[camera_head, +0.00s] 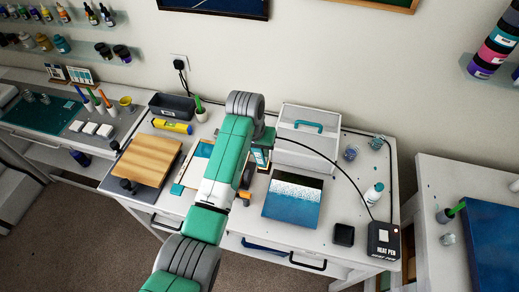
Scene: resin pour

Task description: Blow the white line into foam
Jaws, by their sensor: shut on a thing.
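A blue panel (292,205) lies on the white worktable, right of my arm. My gripper (261,160) is just beyond the panel's upper left corner, partly hidden behind my green and grey arm. It is shut on the heat pen, which is mostly hidden; a black cable runs from there to the heat pen box (383,240) at the table's right front. I cannot tell how high the pen's tip is.
A white open-fronted case (308,133) stands behind the panel. A white bottle (373,194), a small black cup (344,235) and glitter jars (351,153) are to the right. A wooden board (145,158) and yellow level (172,126) lie left of my arm.

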